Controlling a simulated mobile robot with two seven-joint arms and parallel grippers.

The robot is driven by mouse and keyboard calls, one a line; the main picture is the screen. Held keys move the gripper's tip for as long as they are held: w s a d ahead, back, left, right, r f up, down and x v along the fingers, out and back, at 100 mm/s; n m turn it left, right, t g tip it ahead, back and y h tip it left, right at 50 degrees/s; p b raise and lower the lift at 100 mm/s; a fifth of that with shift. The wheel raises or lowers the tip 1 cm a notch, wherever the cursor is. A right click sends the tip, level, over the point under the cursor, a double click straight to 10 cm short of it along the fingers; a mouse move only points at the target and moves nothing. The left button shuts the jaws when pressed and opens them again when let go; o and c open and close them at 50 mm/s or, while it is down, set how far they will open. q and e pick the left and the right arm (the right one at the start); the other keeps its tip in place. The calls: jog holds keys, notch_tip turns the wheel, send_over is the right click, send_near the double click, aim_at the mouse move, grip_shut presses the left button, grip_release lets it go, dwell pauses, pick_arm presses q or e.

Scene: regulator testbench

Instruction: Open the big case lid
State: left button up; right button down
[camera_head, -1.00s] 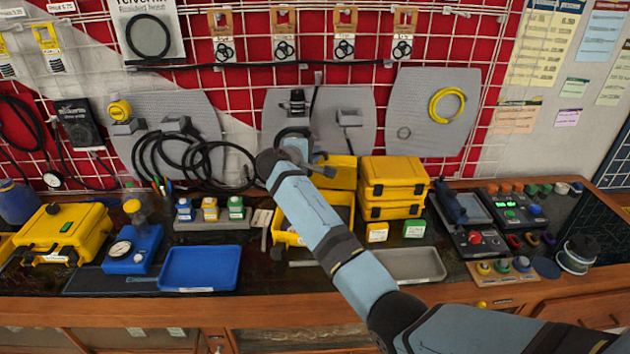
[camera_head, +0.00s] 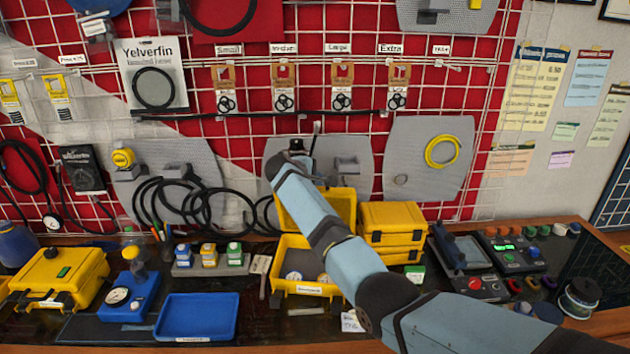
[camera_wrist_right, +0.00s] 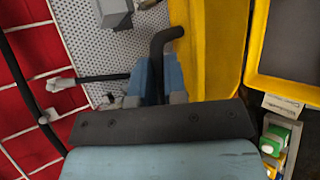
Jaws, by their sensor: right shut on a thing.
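The big yellow case (camera_head: 298,288) stands open at the middle of the bench, with a few round items inside. Its yellow lid (camera_head: 342,204) is raised at the back; it also shows beside my right gripper in the right wrist view (camera_wrist_right: 215,45). My right arm crosses in front of the case and hides part of it. My right gripper (camera_head: 292,165) is at the lid's upper left. In the right wrist view its blue fingers (camera_wrist_right: 160,75) are shut on a black bent handle (camera_wrist_right: 163,45), which seems to belong to the lid. My left gripper is not in view.
Stacked yellow cases (camera_head: 390,235) stand close to the right of the big case. A blue tray (camera_head: 197,315) and small bottles (camera_head: 210,254) are to its left. The wall grid (camera_head: 460,100) with grey panels and black hoses is just behind.

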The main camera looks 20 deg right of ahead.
jog(key=c, duration=1.2)
grip_release()
jog(key=shift+a, duration=0.1)
jog(key=shift+b+v, duration=1.2)
jog(key=shift+v, duration=5.7)
jog(key=shift+f, duration=0.1)
